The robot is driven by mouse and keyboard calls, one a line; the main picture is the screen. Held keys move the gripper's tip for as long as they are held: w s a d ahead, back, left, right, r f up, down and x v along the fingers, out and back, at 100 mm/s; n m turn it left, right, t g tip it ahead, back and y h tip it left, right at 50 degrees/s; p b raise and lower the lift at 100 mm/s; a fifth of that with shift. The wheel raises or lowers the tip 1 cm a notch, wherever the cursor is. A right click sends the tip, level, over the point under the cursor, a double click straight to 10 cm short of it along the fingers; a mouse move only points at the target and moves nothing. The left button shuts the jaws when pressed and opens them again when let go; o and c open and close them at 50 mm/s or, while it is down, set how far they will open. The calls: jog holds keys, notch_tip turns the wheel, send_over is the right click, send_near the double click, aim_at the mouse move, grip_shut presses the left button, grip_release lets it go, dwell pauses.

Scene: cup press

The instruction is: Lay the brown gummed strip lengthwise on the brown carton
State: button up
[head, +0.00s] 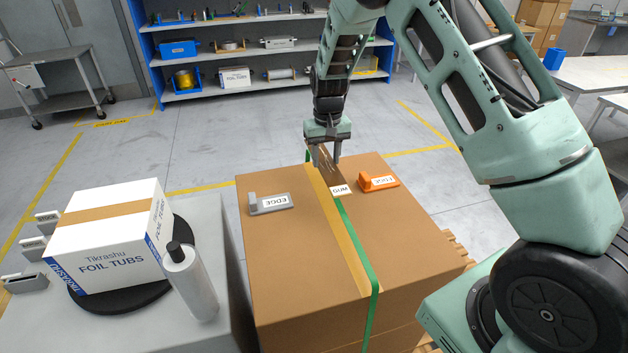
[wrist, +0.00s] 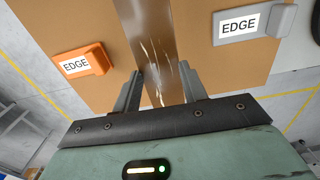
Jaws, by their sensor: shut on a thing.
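The brown carton (head: 290,235) is a large closed box with a paler tan band (head: 341,240) and a green strap (head: 357,240) running along its top. The brown gummed strip (head: 334,172) is dark and glossy, with a white GUM label (head: 340,189) at its near end. It lies roughly in line with the band, over or just above the strap. My gripper (head: 326,162) is shut on the strip near the carton's far edge. In the wrist view the strip (wrist: 155,35) runs between the fingers of my gripper (wrist: 160,75). Whether the strip touches the carton cannot be told.
An orange EDGE block (head: 379,182) and a grey EDGE block (head: 270,203) sit on the carton, either side of the strip. At left, a grey table (head: 215,235) holds a white foil-tubes box (head: 110,245) and a dark-capped bottle (head: 190,280). Shelves (head: 250,60) stand behind.

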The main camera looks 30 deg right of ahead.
aim_at(324, 192)
jog(key=shift+w+f, duration=0.15)
jog(key=shift+f, duration=0.15)
notch_tip(324, 192, down, 9)
jog(key=p, duration=0.3)
jog(key=shift+f, duration=0.2)
jog(key=shift+f, duration=0.2)
jog(key=o, duration=1)
jog(key=shift+r, duration=0.1)
jog(key=shift+c, duration=0.2)
jog(key=shift+o, duration=0.2)
jog(key=shift+r, duration=0.1)
